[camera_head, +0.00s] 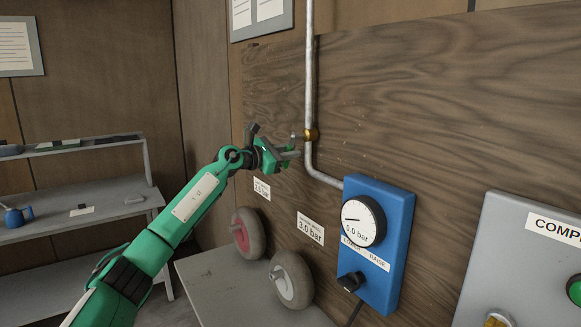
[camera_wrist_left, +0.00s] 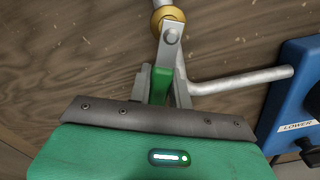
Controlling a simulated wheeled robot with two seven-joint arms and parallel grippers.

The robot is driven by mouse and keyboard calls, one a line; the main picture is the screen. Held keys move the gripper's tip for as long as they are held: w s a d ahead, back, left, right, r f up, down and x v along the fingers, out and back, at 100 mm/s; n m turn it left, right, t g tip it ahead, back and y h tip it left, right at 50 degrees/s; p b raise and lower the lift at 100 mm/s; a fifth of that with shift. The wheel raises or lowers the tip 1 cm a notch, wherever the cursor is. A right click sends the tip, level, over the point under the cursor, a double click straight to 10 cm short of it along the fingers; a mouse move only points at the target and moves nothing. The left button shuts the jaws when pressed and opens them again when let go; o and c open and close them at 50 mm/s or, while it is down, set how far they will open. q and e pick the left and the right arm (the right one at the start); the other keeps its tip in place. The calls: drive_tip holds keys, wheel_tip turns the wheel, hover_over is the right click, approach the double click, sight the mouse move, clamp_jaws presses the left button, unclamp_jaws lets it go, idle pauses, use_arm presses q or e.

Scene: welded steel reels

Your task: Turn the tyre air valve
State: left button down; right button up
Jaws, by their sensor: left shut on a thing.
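The air valve has a brass body (camera_head: 311,134) on a grey vertical pipe on the wooden wall panel. The brass body also shows at the top of the left wrist view (camera_wrist_left: 166,14). Its lever is a grey metal plate (camera_wrist_left: 172,36) with a green grip (camera_wrist_left: 161,84) hanging below the brass body. My left gripper (camera_head: 291,153) is at the valve, its fingers (camera_wrist_left: 163,88) shut around the lever's green grip. In the head view my gripper hides most of the lever. My right gripper is not in view.
A blue box (camera_head: 403,236) carries a gauge (camera_head: 363,221) reading 0.0 bar and a black knob (camera_head: 350,282). A grey panel (camera_head: 490,255) stands at right. Shelves (camera_head: 75,226) are at left.

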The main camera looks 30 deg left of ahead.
use_arm(q)
drive_tip(key=shift+w+a+m+b, duration=0.15)
drive_tip(key=shift+a+m+b, duration=0.25)
drive_tip(key=shift+m+b, duration=0.5)
drive_tip(key=shift+w+a+r+m+b, duration=0.15)
drive_tip(key=shift+r+m+b, duration=0.1)
drive_tip(key=shift+m, duration=0.25)
drive_tip(key=shift+a+r+m+b, duration=0.1)
drive_tip(key=shift+m+b, duration=0.15)
drive_tip(key=shift+m, duration=0.25)
drive_tip(key=m, duration=0.1)
drive_tip(key=a+r+m+b, duration=0.1)
drive_tip(key=m, duration=0.1)
drive_tip(key=shift+w+r+m, duration=0.15)
drive_tip(key=shift+r+m, duration=0.1)
drive_tip(key=shift+m, duration=0.05)
drive_tip(key=shift+w+a+r+m+b, duration=0.15)
drive_tip(key=shift+r+m+b, duration=0.3)
drive_tip(key=shift+m, duration=0.75)
drive_tip(key=shift+r+m, duration=0.35)
drive_tip(key=shift+m, duration=0.4)
drive_tip(key=shift+r+m, duration=0.35)
drive_tip(key=shift+m, duration=0.4)
drive_tip(key=shift+r, duration=0.1)
drive_tip(key=c, duration=1.3)
unclamp_jaws()
